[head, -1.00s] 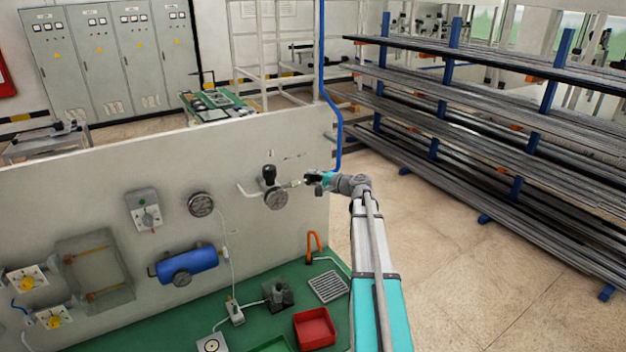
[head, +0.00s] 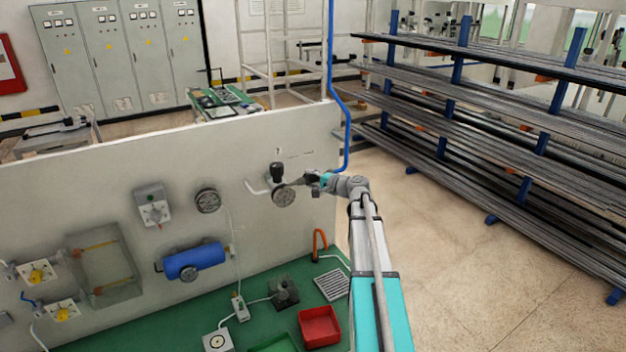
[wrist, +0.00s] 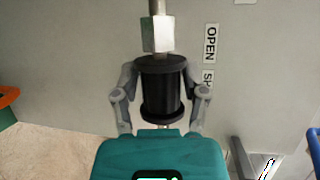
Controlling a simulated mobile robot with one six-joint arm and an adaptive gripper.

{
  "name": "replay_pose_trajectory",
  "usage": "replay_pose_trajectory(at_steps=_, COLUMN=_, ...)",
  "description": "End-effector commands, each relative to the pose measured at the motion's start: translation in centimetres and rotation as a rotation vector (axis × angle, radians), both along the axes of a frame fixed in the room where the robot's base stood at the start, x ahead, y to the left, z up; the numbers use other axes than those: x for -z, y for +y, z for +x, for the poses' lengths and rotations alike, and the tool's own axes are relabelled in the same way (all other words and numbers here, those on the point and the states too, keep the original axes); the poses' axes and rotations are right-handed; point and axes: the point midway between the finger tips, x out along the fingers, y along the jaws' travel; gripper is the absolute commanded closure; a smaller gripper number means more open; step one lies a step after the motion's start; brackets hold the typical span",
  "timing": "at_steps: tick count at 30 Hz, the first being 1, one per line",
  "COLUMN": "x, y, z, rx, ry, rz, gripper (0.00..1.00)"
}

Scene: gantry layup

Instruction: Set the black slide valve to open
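The black slide valve is a ribbed-edged black sleeve (wrist: 162,92) on a metal fitting (wrist: 157,33) in the wrist view. Its upper end sits close to the fitting. An "OPEN" label (wrist: 210,43) is on the wall to its right, and a second label (wrist: 208,80) below is partly hidden by a finger. My gripper (wrist: 161,72) has one grey finger on each side of the sleeve. I cannot tell whether the fingers press on it. In the head view my gripper (head: 311,179) is at the wall panel, just right of a round gauge (head: 284,196), and hides the sleeve.
The light wall panel (head: 120,165) carries a black-knobbed unit (head: 277,171) left of my gripper and a blue cylinder (head: 195,261) lower down. A red tray (head: 319,327) lies on the green surface below. A rack of long bars (head: 490,120) stands right, with open floor before it.

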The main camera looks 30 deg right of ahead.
Motion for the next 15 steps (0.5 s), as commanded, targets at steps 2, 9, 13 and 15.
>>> replay_pose_trajectory(at_steps=2, x=-0.01, y=0.0, z=-0.01, rx=0.0, ry=0.0, rz=0.0, gripper=0.19)
replay_pose_trajectory(at_steps=9, x=-0.03, y=-0.14, z=0.01, rx=0.003, ry=-0.001, rz=0.0, gripper=0.19)
replay_pose_trajectory(at_steps=13, x=-0.03, y=-0.19, z=0.03, rx=0.004, ry=-0.001, rz=0.0, gripper=0.19)
replay_pose_trajectory(at_steps=15, x=-0.03, y=-0.27, z=0.04, rx=0.005, ry=-0.001, rz=0.0, gripper=0.19)
